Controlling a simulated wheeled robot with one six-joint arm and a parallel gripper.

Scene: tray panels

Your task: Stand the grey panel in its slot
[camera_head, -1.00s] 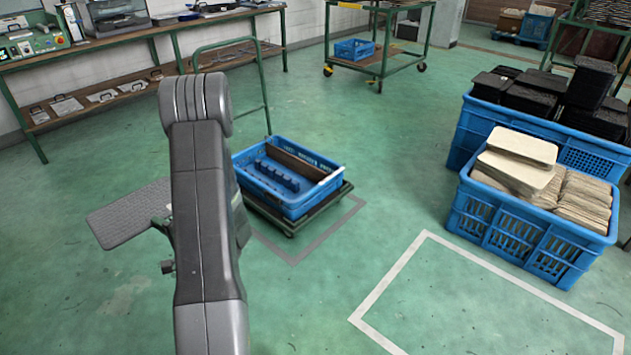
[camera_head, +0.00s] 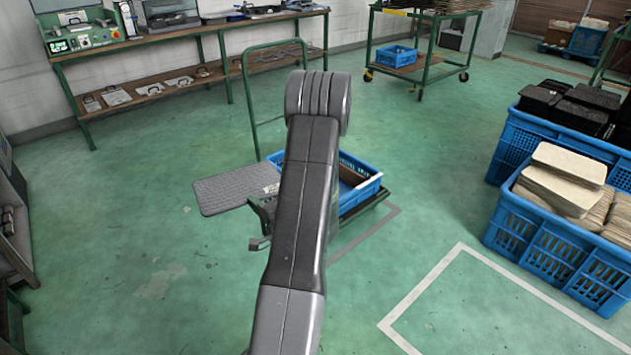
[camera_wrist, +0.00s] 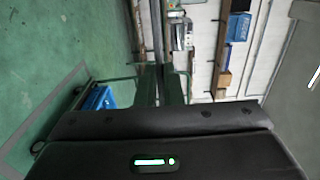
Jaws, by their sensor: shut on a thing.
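The grey panel (camera_head: 228,191) is a flat, dark, textured plate, left of my arm in the head view. My gripper (camera_head: 262,210) is shut on its right end and holds it up, lying roughly flat. A blue crate (camera_head: 368,190) stands on a low trolley behind my arm. A brown panel (camera_head: 350,177) is inside it. My arm hides most of the crate's inside, and the slot cannot be seen. The wrist view shows my dark gripper body along the bottom and a blue crate (camera_wrist: 98,99) at left; the panel is not clear there.
The trolley has a green handle frame (camera_head: 250,90) at its back left. Two larger blue crates (camera_head: 560,235) with stacked panels stand at right. A workbench (camera_head: 190,33) runs along the back wall. A green cart (camera_head: 425,62) stands at the back. The floor at front left is clear.

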